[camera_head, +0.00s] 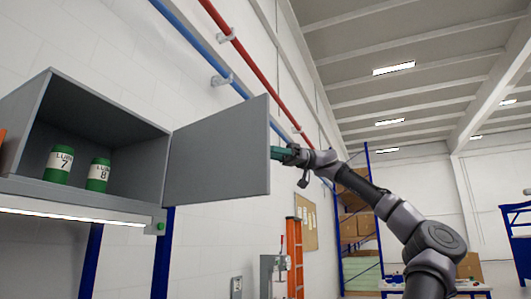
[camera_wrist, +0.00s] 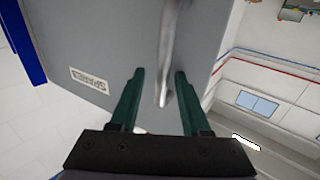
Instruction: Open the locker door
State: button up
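The grey locker (camera_head: 100,111) is at the left of the head view, with its front uncovered and its inside visible. Its grey door (camera_head: 220,150) is swung wide out to the right of the opening. My gripper (camera_head: 275,153) is at the door's far right edge, its fingers partly hidden behind the door. In the wrist view the door (camera_wrist: 105,45) fills the upper left, with a label (camera_wrist: 89,80) upside down. A silver bar handle (camera_wrist: 167,60) runs between the two green fingers of my gripper (camera_wrist: 159,75). The fingers are apart, with visible gaps beside the handle.
Red and blue pipes (camera_head: 262,70) cross the wall behind. An orange ladder (camera_head: 295,250) stands lower right of the door.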

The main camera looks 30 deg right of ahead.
jog(key=d, duration=1)
jog(key=shift+d, duration=0.4)
